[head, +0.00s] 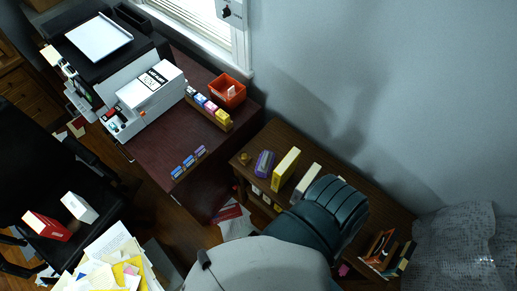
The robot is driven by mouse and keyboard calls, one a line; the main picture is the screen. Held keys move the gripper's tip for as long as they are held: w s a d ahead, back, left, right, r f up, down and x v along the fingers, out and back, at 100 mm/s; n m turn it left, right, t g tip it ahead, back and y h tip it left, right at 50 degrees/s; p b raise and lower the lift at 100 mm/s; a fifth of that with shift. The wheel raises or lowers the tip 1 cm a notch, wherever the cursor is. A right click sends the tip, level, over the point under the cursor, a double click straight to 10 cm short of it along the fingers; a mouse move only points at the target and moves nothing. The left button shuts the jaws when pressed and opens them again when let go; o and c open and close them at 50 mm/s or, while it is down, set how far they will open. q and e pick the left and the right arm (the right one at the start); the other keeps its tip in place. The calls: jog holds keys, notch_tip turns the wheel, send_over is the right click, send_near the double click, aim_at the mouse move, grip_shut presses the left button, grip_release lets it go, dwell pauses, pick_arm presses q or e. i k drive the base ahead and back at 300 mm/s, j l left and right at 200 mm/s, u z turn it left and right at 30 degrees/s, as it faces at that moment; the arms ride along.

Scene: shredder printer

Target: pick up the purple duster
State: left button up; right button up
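A small purple item with a greyish face, which looks like the purple duster (264,163), lies on top of the low wooden cabinet (374,195) against the wall, near its left end. A yellow box (286,168) stands just to its right, with a small gap. Neither of my grippers is in view. A large white and dark ribbed part, likely of my arm, covers the lower middle of the picture and hides part of the cabinet.
A white box (306,182) stands right of the yellow one, and books (379,246) stand at the cabinet's far right. The dark red desk (165,135) holds a printer (140,105) and an orange bin (228,91). Papers (235,222) lie on the floor.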

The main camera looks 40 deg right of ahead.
aim_at(264, 166)
jog(key=j+z, duration=0.15)
jog(key=z, duration=1.65)
